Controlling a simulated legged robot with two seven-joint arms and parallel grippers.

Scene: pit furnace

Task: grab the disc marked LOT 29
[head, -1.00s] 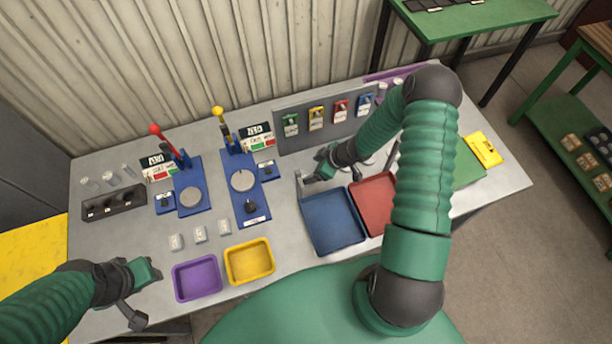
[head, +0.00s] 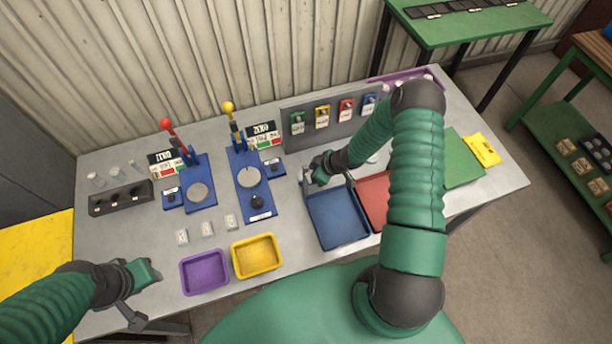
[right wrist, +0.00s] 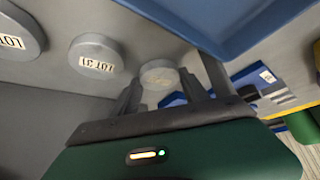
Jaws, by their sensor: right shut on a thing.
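In the right wrist view, a pale grey disc (right wrist: 160,76) sits between the fingertips of my right gripper (right wrist: 163,92), which is shut on it. Its label is too faint to read. A grey disc marked LOT 31 (right wrist: 96,57) lies beside it on the grey table. Farther left is another disc (right wrist: 16,38) with only "LOT" showing, its number cut off. In the head view my right gripper (head: 316,172) is low at the blue tray's back left corner, and the disc in it is hidden. My left gripper (head: 146,271) hovers over the front left table edge, its jaws unclear.
A blue tray (head: 336,240) and a red tray (head: 372,203) lie right of centre. Purple (head: 204,290) and yellow (head: 256,273) bins stand at the front. Two blue lever presses (head: 200,208) stand left of centre. A grey panel with coloured tags (head: 290,140) stands behind.

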